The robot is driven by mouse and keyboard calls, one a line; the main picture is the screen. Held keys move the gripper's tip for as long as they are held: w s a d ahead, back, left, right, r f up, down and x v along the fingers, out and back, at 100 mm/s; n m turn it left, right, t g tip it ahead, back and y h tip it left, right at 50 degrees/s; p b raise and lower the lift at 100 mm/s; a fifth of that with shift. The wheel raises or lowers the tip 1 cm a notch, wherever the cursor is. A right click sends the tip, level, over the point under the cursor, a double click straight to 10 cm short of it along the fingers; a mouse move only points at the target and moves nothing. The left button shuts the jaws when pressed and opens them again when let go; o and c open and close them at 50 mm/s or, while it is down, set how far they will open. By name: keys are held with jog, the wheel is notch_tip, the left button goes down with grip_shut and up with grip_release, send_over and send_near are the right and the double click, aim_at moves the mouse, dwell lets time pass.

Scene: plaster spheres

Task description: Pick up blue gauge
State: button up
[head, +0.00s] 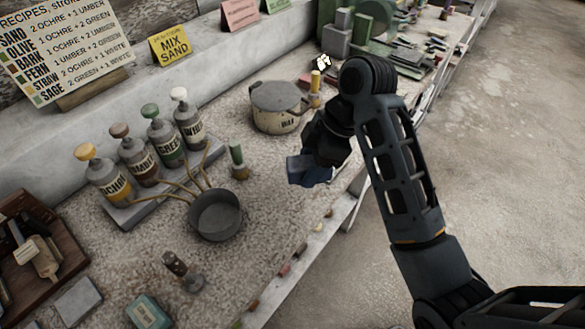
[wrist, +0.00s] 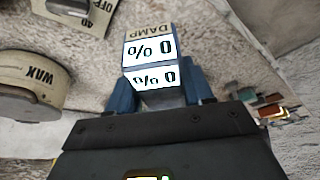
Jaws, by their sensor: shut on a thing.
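The blue gauge (wrist: 150,32) is in the middle of the wrist view, its top marked DAMP and its white displays reading 0 %. My gripper (wrist: 160,88) is shut on it, with a blue finger on each side. In the head view the blue gauge (head: 308,172) shows at the end of my gripper (head: 318,160), over the bench near its front edge. Part of the gauge is hidden by my gripper there, and I cannot tell whether its underside touches the bench.
A wax pot (head: 276,108) stands behind my gripper; it also shows in the wrist view (wrist: 30,90). A small green-topped object (head: 237,160) and a dark pan (head: 215,214) are to the left. Labelled bottles (head: 139,160) stand in a rack. The floor at right is clear.

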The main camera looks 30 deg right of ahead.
jog(key=shift+d+r+b, duration=0.3)
jog(key=shift+d+b, duration=0.15)
jog(key=shift+s+d+r+p, duration=0.2)
jog(key=shift+d+r, duration=0.3)
jog(key=shift+d, duration=0.35)
jog(key=shift+s+d+r+p, duration=0.15)
jog(key=shift+d+r, duration=0.35)
jog(key=shift+d, duration=0.3)
jog(key=shift+s+d+r, duration=0.25)
jog(key=shift+d+r, duration=0.2)
jog(key=shift+d, duration=0.25)
jog(key=shift+s+d+r, duration=0.2)
jog(key=shift+d+r, duration=0.2)
jog(key=shift+d, duration=0.3)
